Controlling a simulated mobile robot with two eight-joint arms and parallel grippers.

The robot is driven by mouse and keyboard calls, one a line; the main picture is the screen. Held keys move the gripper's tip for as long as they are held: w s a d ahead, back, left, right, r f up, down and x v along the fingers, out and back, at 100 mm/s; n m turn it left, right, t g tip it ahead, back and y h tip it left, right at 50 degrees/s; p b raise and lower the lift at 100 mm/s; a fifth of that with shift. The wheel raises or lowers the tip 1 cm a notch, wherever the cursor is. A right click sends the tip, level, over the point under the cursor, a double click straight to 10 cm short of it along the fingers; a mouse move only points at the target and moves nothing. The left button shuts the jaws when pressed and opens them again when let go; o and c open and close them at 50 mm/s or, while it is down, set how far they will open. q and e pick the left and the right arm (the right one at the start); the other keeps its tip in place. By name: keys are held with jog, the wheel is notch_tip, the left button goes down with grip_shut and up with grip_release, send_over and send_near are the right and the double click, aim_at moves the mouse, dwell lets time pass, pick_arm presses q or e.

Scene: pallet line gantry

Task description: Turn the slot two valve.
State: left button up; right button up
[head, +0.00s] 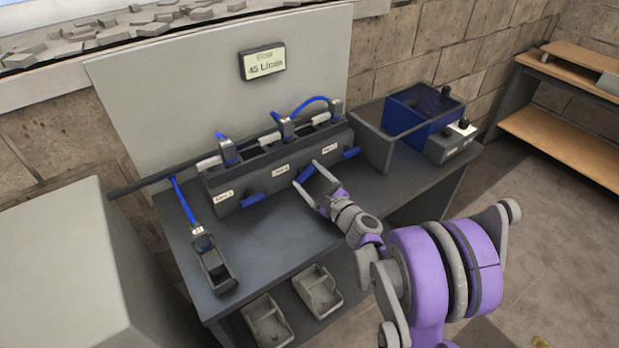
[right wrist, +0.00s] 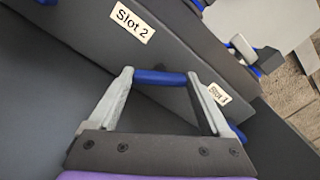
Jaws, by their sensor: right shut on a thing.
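The slot two valve is a blue bar handle (head: 305,174) on the front of the dark manifold block, just right of the label Slot 2 (right wrist: 132,21). My right gripper (head: 310,175) is shut on this handle. In the right wrist view the blue handle (right wrist: 160,78) spans the gap between the two grey fingertips. In the head view it slopes more steeply than the two other handles. My left gripper is not in view.
Blue handles stand left (head: 254,199) and right (head: 351,152) of the held one. A wall display (head: 264,62) reads 45 L/min. A blue bin (head: 420,112) is at the right, a tethered dark holder (head: 214,268) at the left.

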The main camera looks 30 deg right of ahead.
jog(key=n, duration=0.5)
jog(key=shift+n, duration=0.3)
jog(key=n, duration=0.5)
jog(key=shift+n, duration=0.3)
jog(key=o, duration=1.2)
jog(key=shift+c, duration=0.2)
